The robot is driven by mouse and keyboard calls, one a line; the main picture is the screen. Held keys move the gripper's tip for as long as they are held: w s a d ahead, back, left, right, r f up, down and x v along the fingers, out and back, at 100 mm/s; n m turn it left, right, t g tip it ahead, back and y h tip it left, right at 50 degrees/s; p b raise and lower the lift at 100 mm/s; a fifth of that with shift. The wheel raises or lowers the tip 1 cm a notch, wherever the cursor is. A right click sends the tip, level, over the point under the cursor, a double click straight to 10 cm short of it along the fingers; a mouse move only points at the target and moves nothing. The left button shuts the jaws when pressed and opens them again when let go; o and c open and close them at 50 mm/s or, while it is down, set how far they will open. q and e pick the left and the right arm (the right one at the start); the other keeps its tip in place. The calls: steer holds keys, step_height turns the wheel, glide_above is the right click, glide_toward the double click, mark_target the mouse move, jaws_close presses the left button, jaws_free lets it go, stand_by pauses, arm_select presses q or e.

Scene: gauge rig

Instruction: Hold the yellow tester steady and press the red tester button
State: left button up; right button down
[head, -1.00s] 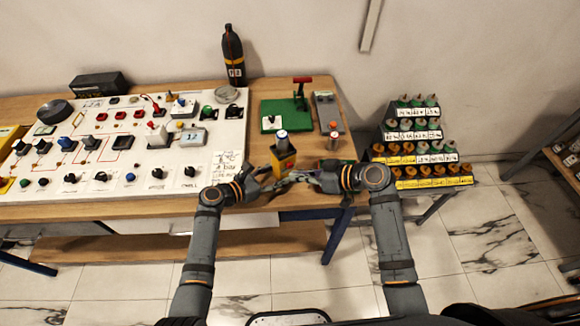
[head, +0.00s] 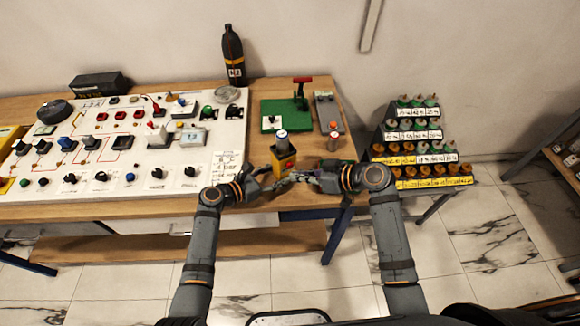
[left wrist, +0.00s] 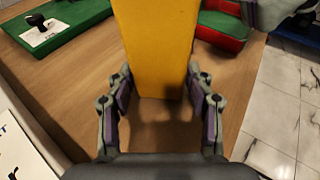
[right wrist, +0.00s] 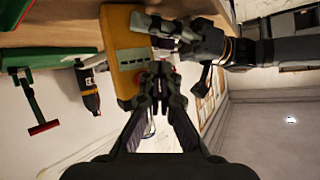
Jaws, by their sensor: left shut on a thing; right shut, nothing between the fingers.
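The yellow tester (head: 282,167) is upright at the table's front edge, and its yellow side fills the middle of the left wrist view (left wrist: 155,45). My left gripper (head: 272,181) is shut on it, with a finger on each side (left wrist: 160,88). My right gripper (head: 298,178) is shut and empty, close to the tester. In the right wrist view its fingertips (right wrist: 158,72) are in front of the tester's face (right wrist: 125,50). A red spot, which looks like the red button (right wrist: 140,77), shows beside the fingertips, partly hidden. I cannot tell whether they touch it.
A green board with a red-handled lever (head: 285,115) and a grey box (head: 327,110) lie behind the tester. A small orange-topped cylinder (head: 333,142) stands to its right. A white panel of switches (head: 200,160) is at left. A rack of labelled parts (head: 420,150) stands at right.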

steer(key=shift+w+a, duration=0.2)
steer(key=shift+w, duration=0.2)
steer(key=shift+w+a, duration=0.2)
steer(key=shift+w, duration=0.35)
stand_by(1.0)
steer(key=shift+s, duration=0.1)
steer(key=shift+s+d, duration=0.4)
steer(key=shift+s, duration=0.45)
steer(key=s, duration=0.1)
steer(key=s+d, duration=0.1)
steer(key=s, duration=0.1)
steer(key=s+d, duration=0.1)
steer(key=shift+s, duration=0.3)
stand_by(0.3)
